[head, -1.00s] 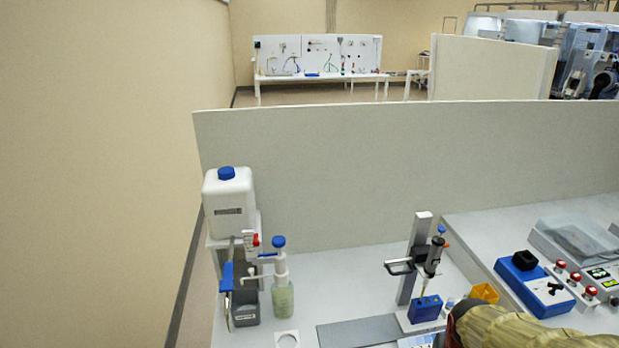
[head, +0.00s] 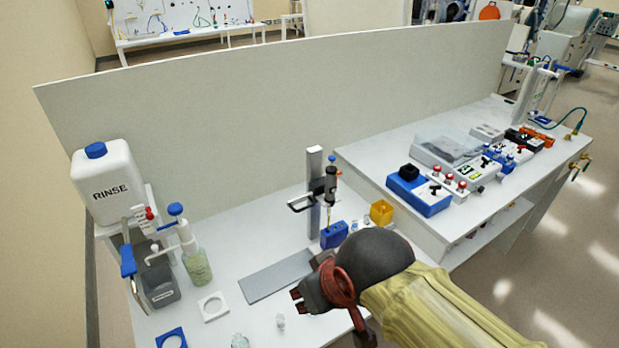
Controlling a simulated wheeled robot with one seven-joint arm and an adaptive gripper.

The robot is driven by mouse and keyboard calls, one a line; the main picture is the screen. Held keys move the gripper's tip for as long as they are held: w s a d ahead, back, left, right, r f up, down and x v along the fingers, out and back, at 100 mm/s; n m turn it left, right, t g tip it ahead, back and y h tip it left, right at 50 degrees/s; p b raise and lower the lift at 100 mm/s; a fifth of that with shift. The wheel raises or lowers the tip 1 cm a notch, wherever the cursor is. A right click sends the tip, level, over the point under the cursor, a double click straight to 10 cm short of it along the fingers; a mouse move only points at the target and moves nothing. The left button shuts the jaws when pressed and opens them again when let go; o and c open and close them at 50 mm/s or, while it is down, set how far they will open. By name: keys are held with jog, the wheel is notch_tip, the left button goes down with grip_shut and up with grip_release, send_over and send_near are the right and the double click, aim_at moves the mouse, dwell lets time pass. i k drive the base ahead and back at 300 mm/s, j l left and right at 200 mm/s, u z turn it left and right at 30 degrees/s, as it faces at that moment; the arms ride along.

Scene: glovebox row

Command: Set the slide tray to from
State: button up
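A flat grey plate (head: 275,276), which may be the slide tray, lies on the white bench in the head view. Its right end is partly hidden behind my gripper and the pipette stand. My gripper (head: 298,300) is low over the bench, just right of and in front of the plate, its dark fingertips pointing left. My yellow-sleeved arm comes in from the lower right. I see nothing clearly held, and the finger gap is too small to judge. No label or marked position shows on the plate.
A pipette stand (head: 313,190) with a blue block (head: 334,235) stands behind my gripper. A white RINSE jug (head: 107,185), pump bottle (head: 197,265) and grey cup (head: 160,289) stand left. A white square holder (head: 213,306) lies in front. A grey partition (head: 250,120) closes the back.

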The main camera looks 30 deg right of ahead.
aim_at(334, 239)
jog(key=z, duration=0.95)
